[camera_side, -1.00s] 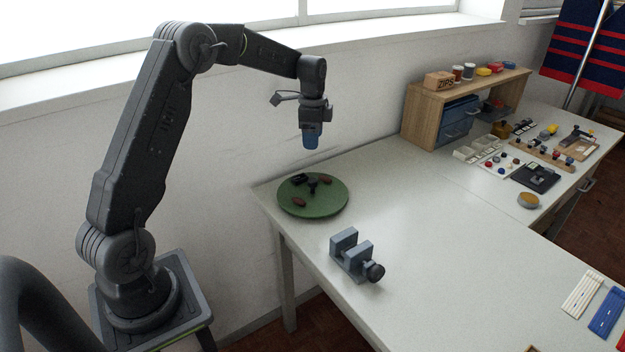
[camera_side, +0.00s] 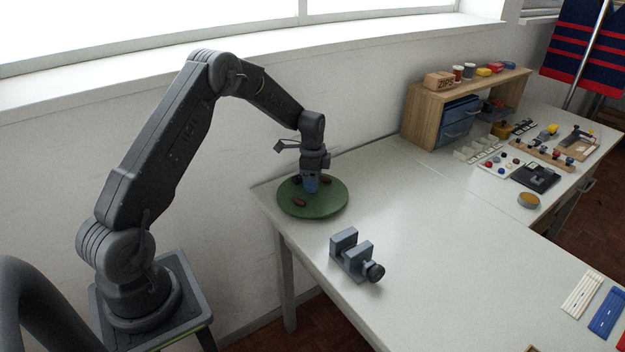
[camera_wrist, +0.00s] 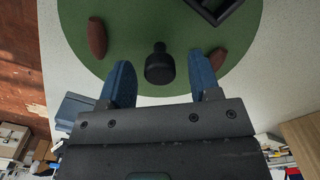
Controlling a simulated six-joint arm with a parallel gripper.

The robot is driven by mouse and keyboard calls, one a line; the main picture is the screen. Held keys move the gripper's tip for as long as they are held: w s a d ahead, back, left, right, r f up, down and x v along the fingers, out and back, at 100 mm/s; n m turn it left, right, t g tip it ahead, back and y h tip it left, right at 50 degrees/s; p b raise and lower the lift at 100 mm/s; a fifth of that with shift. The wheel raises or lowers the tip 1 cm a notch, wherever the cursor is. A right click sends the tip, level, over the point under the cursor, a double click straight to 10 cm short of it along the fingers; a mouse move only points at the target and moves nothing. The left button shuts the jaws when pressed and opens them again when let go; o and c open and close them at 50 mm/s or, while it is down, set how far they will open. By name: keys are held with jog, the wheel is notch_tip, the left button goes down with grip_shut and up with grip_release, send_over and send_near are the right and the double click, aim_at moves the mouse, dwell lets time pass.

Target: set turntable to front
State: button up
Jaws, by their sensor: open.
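The turntable is a green disc (camera_side: 329,209) at the table's left corner in the side view; its green top also fills much of the wrist view (camera_wrist: 185,25). A black knob (camera_wrist: 159,66) stands up from the disc. Two brown oval pieces lie on it, one at left (camera_wrist: 97,38) and one at right (camera_wrist: 218,58). A black square frame (camera_wrist: 213,10) sits at the top of the wrist view. My gripper (camera_wrist: 161,82) is open, its blue fingers on either side of the knob, apart from it in the picture. In the side view my gripper (camera_side: 311,187) hides the knob.
A grey-blue vise (camera_side: 353,254) stands on the table in front of the turntable. A wooden shelf (camera_side: 420,115) with a blue drawer stands at the back right, with small parts and trays beside it.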

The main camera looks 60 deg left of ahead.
jog(key=shift+f, duration=0.1)
jog(key=shift+c, duration=0.4)
grip_shut()
